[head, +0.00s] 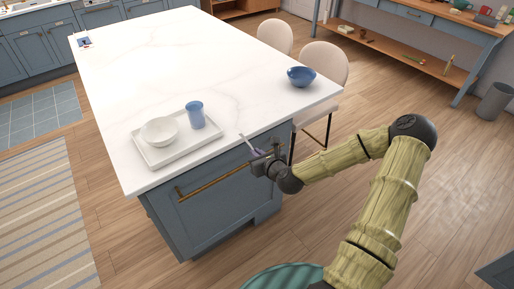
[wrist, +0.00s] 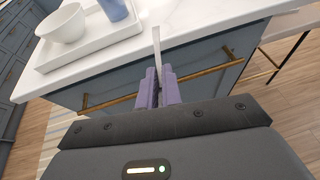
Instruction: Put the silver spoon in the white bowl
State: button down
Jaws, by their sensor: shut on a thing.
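The white bowl (head: 159,131) stands on a white tray (head: 156,161) on the island top. It also shows at the upper left of the wrist view (wrist: 62,24). My gripper (head: 260,154) is at the island's front edge, to the right of the tray and apart from the bowl. In the wrist view its purple fingers (wrist: 158,90) are shut on a thin silver spoon (wrist: 156,45), which points up and away over the edge. The spoon shows small in the head view (head: 245,141). Its held end is hidden between the fingers.
A blue cup (head: 196,115) stands on the tray right of the bowl. A blue bowl (head: 301,77) stands at the island's right corner. A brass rail (head: 215,179) runs along the front below my gripper. The middle of the white countertop (head: 200,60) is clear.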

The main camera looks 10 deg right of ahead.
jog(key=s+f+m+h, duration=0.2)
jog(key=s+f, duration=0.3)
jog(key=f, duration=0.5)
jog(key=shift+a+m+h, duration=0.25)
jog(key=shift+m+h, duration=0.15)
jog(key=shift+h, duration=0.2)
